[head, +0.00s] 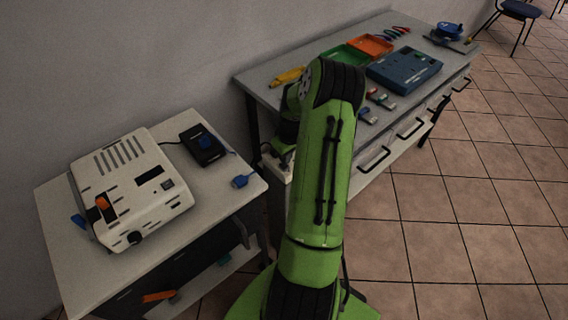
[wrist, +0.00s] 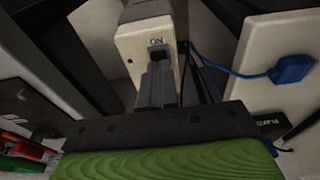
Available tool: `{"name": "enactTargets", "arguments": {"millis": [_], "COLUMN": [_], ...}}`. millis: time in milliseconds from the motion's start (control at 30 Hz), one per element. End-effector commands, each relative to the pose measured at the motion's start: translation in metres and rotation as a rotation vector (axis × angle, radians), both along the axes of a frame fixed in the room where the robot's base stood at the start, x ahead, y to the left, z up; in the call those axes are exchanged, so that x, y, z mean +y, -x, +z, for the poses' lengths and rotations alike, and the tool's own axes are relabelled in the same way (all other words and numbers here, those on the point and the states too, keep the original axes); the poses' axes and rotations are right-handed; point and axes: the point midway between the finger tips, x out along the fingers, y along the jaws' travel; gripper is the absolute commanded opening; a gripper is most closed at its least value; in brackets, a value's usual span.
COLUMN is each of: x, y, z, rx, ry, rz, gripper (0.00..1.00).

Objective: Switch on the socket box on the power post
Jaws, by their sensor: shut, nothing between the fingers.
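The socket box (wrist: 131,43) is a pale box in the wrist view, with the word ON above a small dark switch (wrist: 157,51). My gripper (wrist: 157,72) is shut and empty. Its fingertips are at the box face, right at the lower edge of the switch; I cannot tell if they touch it. The fingers hide the lower part of the face, so the switch's position is unclear. In the head view the pale box (head: 273,166) shows low in the gap between the two tables, mostly hidden behind my green arm.
A blue cable runs beside the box to a blue plug (wrist: 291,70) on the pale tabletop. The left table (head: 222,208) holds a white device (head: 130,185) and a black box (head: 202,146). The right table (head: 262,92) holds trays and a blue device (head: 405,70).

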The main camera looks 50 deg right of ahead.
Motion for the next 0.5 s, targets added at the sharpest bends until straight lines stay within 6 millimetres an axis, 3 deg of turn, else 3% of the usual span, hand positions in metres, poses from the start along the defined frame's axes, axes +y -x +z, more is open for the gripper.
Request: {"name": "enactTargets", "arguments": {"millis": [500], "x": [0.0001], "y": [-0.0001], "z": [-0.0050], "rx": [0.000], "ry": [0.000], "rz": [0.000], "gripper": [0.00]}}
